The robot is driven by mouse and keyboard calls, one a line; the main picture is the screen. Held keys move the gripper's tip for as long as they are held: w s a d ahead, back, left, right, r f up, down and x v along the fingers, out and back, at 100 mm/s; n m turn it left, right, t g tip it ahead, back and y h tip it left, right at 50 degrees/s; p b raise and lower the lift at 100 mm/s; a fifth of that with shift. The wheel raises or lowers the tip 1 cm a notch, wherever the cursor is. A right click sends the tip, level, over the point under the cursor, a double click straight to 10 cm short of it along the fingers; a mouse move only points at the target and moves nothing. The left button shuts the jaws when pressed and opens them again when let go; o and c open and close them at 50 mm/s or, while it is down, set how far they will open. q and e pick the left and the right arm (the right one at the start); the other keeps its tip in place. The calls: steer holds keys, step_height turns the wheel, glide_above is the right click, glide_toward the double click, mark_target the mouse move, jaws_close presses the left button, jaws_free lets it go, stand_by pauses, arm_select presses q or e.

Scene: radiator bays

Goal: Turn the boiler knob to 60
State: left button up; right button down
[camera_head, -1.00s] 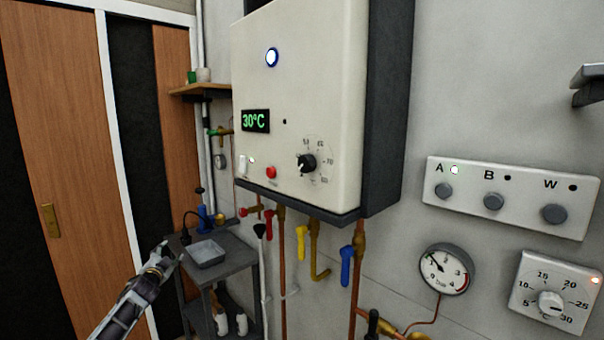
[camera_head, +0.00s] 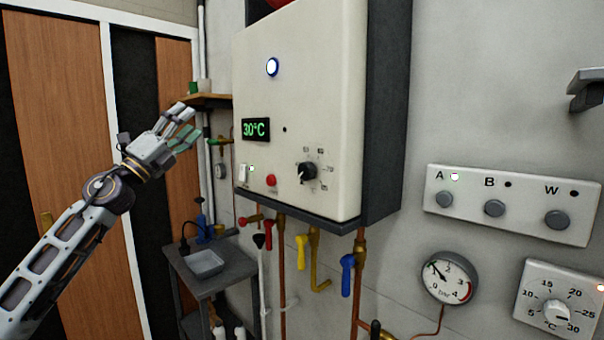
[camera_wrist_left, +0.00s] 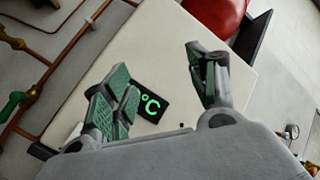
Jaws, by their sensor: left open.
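The black boiler knob (camera_head: 307,171) sits low on the front of the cream boiler (camera_head: 300,100), with a numbered scale around it. The green display (camera_head: 256,129) reads 30°C. A red button (camera_head: 271,180) and a small white switch (camera_head: 243,173) are to the left of the knob. My left gripper (camera_head: 184,128) is raised to the left of the boiler, apart from it and from the knob. In the left wrist view its green-padded fingers (camera_wrist_left: 165,88) are spread and empty, with the boiler front and part of the display behind them. The knob is not visible there.
Colored valve handles, including a yellow one (camera_head: 302,250) and a blue one (camera_head: 347,262), hang under the boiler. A small table with a grey tray (camera_head: 205,263) stands at lower left. A shelf (camera_head: 207,100) is behind my gripper. A button panel (camera_head: 512,204) is at right.

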arm_select(q)
steer(key=s+d+f+m+g+h, duration=0.1)
steer(key=s+d+m+g+h, duration=0.1)
steer(key=s+d+m+g, duration=0.45)
steer(key=s+d+f+m+g+h, duration=0.25)
steer(key=s+d+m, duration=0.45)
steer(key=d, duration=0.4)
steer(key=s+d+f+m+y, duration=0.1)
steer(key=s+d+f+y, duration=0.1)
steer(key=s+d+f, duration=0.15)
steer(key=w+f+n+y, duration=0.1)
steer(key=y, duration=0.1)
steer(key=w+a+f+n+y, duration=0.1)
steer(key=f+n+y, duration=0.1)
steer(key=shift+w+a+f+t, duration=0.15)
steer(key=shift+a+f+t, duration=0.05)
steer(key=shift+t, duration=0.1)
steer(key=shift+w+d, duration=0.1)
steer(key=shift+w, duration=0.05)
